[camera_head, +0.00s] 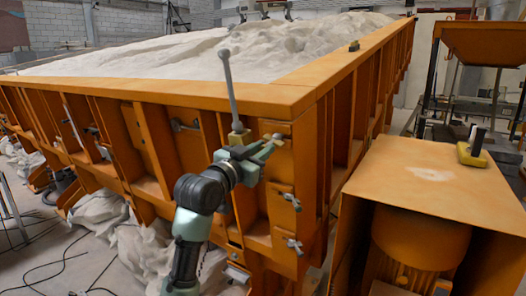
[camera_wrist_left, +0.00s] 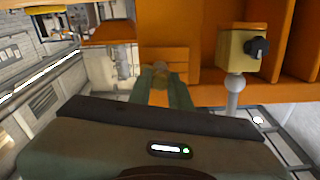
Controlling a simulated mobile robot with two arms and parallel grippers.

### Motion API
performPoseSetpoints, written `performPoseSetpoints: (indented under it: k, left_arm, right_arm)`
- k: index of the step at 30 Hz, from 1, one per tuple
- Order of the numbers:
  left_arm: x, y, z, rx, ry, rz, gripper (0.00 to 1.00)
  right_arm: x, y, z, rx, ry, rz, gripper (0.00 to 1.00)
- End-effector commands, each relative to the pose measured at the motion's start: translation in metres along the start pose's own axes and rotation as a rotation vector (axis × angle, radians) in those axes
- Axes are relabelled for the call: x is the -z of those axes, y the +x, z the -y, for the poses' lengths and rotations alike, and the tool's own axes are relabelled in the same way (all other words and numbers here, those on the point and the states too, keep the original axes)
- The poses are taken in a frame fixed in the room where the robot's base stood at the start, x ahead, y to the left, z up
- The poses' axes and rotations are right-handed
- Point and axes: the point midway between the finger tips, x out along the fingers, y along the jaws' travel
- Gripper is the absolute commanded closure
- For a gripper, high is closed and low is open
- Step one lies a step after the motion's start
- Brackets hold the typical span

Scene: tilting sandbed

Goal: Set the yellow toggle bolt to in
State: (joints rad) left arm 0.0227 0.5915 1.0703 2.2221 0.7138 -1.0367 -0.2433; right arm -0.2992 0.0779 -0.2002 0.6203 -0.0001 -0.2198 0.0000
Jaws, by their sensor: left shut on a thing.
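My left gripper (camera_head: 268,144) reaches the orange side wall of the sandbed near its front corner. In the left wrist view its two greenish fingers (camera_wrist_left: 163,88) are close together around a small, dull yellow knob (camera_wrist_left: 160,68), which I take to be the yellow toggle bolt. In the head view the knob (camera_head: 277,137) shows just at the fingertips. It is small and partly hidden by the fingers, so its setting cannot be read. My right gripper is not in view.
A yellow block (camera_head: 239,136) with a tall grey ball-ended lever (camera_head: 229,85) stands close beside my left gripper; the block (camera_wrist_left: 238,50) also shows in the wrist view. Metal latches (camera_head: 291,200) sit lower right. An orange cabinet (camera_head: 430,190) with a yellow-based switch (camera_head: 471,152) stands right.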

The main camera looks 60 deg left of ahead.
Motion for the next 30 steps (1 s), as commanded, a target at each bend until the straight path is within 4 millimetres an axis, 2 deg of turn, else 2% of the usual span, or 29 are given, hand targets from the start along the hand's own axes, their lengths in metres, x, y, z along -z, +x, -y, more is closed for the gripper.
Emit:
performPoseSetpoints:
  k: [9,10,11,22,26,30]
  left_arm:
    - [0.001,0.000,0.001,0.002,0.001,-0.003,1.00]
    - [0.001,0.000,0.001,0.003,0.001,-0.003,0.75]
    - [0.001,0.000,0.001,0.002,0.001,-0.002,0.67]
    - [-0.001,-0.003,0.000,0.001,0.000,-0.001,0.67]
    - [-0.003,-0.020,0.000,0.001,0.002,-0.001,0.67]
    - [-0.004,-0.045,0.001,0.003,0.001,-0.002,0.67]
  right_arm:
    - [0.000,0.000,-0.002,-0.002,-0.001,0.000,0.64]
    - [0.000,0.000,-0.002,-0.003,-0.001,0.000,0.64]
    - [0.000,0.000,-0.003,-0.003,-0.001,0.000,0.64]
    - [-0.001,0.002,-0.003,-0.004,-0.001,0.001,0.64]
    - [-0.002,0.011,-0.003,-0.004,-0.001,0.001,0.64]
    - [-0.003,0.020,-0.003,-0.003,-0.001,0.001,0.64]
